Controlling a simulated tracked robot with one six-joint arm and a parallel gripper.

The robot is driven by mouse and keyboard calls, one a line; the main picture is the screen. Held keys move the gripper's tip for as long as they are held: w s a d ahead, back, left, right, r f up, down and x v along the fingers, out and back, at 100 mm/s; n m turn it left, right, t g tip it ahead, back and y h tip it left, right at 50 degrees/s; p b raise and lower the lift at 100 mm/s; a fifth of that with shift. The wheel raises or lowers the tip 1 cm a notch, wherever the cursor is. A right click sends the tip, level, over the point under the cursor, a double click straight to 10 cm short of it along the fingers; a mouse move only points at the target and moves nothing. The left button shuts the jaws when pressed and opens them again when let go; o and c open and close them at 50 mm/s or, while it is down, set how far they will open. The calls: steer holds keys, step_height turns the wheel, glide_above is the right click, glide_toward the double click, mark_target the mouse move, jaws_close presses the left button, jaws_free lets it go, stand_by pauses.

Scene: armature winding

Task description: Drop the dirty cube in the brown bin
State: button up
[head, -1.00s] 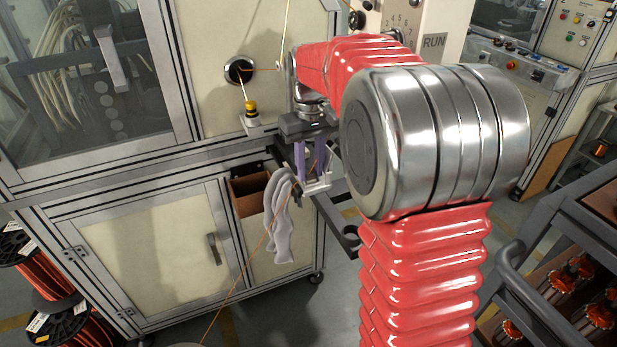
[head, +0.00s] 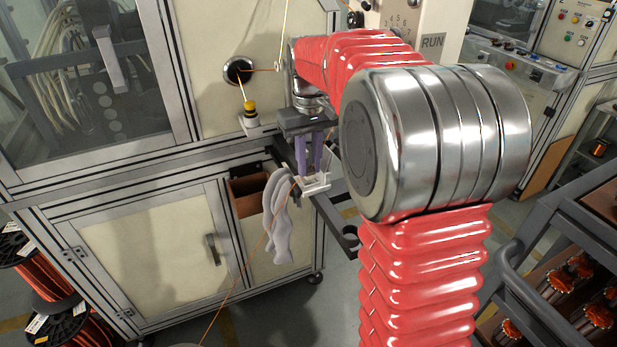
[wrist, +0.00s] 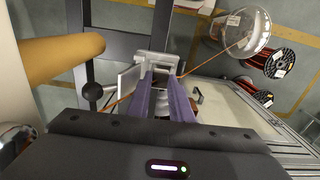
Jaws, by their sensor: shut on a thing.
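My gripper (head: 310,172) points down in front of the machine, its purple fingers shut just above a white bracket (head: 318,186). In the wrist view the fingertips (wrist: 166,75) come together over the pale bracket (wrist: 155,60). The dirty cube is not clearly visible; what the fingers hold is small and hidden between their tips. The brown bin (head: 246,206) is an open box at the machine's front, left of and below my gripper. Its inside looks dark.
A grey cloth (head: 278,225) hangs between the bin and the bracket, partly in front of the bin. A copper wire (head: 232,290) runs past it down to the floor. A dark rail (head: 335,220) sticks out below the bracket. A yellow-topped fitting (head: 250,112) stands above the bin.

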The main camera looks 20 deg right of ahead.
mark_target(309, 169)
steer(key=shift+r, duration=1.8)
steer(key=w+a+f+m, duration=0.3)
steer(key=w+a+f, duration=0.1)
steer(key=w+a, duration=0.6)
steer(key=shift+w+a+m, duration=0.3)
steer(key=shift+w+a, duration=0.05)
steer(key=shift+a, duration=0.55)
steer(key=shift+s, duration=0.1)
